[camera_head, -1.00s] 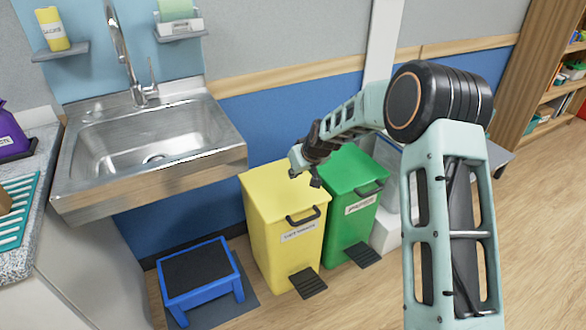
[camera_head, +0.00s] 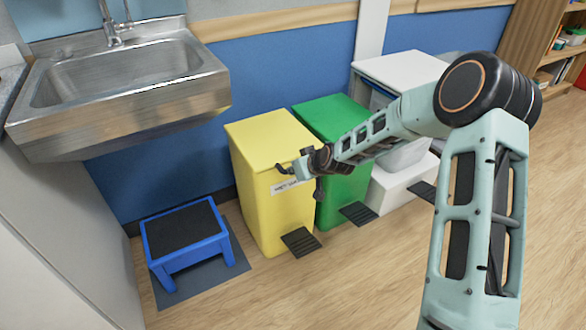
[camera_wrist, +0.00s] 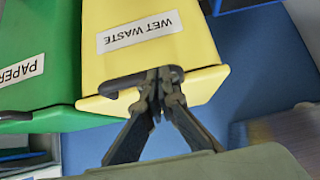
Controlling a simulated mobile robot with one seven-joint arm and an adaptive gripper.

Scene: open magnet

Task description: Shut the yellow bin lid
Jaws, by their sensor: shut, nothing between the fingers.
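The yellow bin (camera_head: 268,205) stands on the floor below and right of the sink. Its lid (camera_head: 265,138) lies flat over the top, with no gap that I can make out. In the wrist view, the bin (camera_wrist: 150,50) shows its WET WASTE label (camera_wrist: 142,32) and a dark handle (camera_wrist: 118,84) at the lid's front edge. My gripper (camera_head: 304,172) is at the front of the bin beside the handle. In the wrist view, its shut, empty fingertips (camera_wrist: 163,76) overlap one end of the handle. I cannot tell whether they touch it.
A green bin (camera_head: 335,112) stands close on the right of the yellow one, with a white-topped unit (camera_head: 400,68) beyond it. A blue step stool (camera_head: 183,232) is at the left, under the steel sink (camera_head: 120,85). Black pedals (camera_head: 300,242) jut out in front. The wood floor at the front is clear.

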